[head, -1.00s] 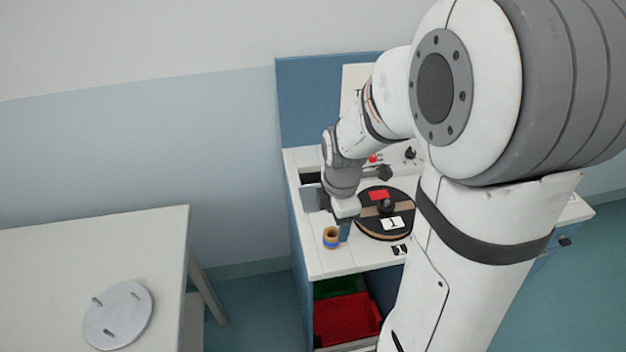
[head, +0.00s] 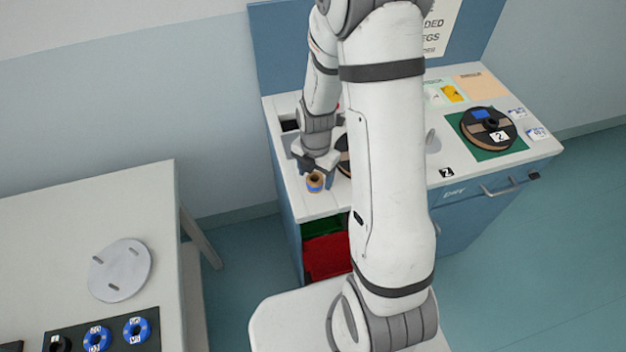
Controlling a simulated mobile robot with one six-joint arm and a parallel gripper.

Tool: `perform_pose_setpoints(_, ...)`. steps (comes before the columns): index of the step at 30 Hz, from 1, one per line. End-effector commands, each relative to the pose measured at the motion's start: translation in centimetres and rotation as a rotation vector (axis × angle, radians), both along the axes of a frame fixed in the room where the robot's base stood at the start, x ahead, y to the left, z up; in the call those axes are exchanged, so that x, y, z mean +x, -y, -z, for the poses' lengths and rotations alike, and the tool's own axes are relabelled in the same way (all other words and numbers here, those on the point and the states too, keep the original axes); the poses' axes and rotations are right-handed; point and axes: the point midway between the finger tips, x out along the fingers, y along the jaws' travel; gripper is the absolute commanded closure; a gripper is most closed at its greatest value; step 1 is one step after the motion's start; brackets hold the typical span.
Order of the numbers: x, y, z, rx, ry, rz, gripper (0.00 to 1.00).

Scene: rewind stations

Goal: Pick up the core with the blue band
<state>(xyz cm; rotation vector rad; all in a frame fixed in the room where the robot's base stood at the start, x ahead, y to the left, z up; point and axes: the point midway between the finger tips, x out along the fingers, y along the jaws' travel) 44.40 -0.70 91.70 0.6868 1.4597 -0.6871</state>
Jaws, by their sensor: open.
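The core with the blue band (head: 314,183) is a small tan ring with blue on its lower part. It stands upright near the front left corner of the white worktop. My gripper (head: 315,169) is open and points down right at the core, close behind and above it in this view. One finger shows to each side, but I cannot tell whether they touch the core or how far down they reach.
A dark reel (head: 343,158) sits right of the core, mostly hidden by my arm. Another reel (head: 488,127) lies on a green mat at the right. Red (head: 326,256) and green bins are below.

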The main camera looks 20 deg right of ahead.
Motion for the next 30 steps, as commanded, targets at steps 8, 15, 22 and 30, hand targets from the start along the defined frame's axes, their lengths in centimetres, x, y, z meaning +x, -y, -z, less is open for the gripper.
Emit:
perform_pose_setpoints(8,0.0,0.0,2.1,0.000,-0.001,0.000,0.35)
perform_pose_setpoints(15,0.0,0.0,2.2,0.000,0.000,0.000,0.37)
perform_pose_setpoints(22,0.0,0.0,2.2,0.000,0.000,-0.001,0.56)
perform_pose_setpoints(30,0.0,-0.1,2.2,0.000,0.000,-0.001,0.78)
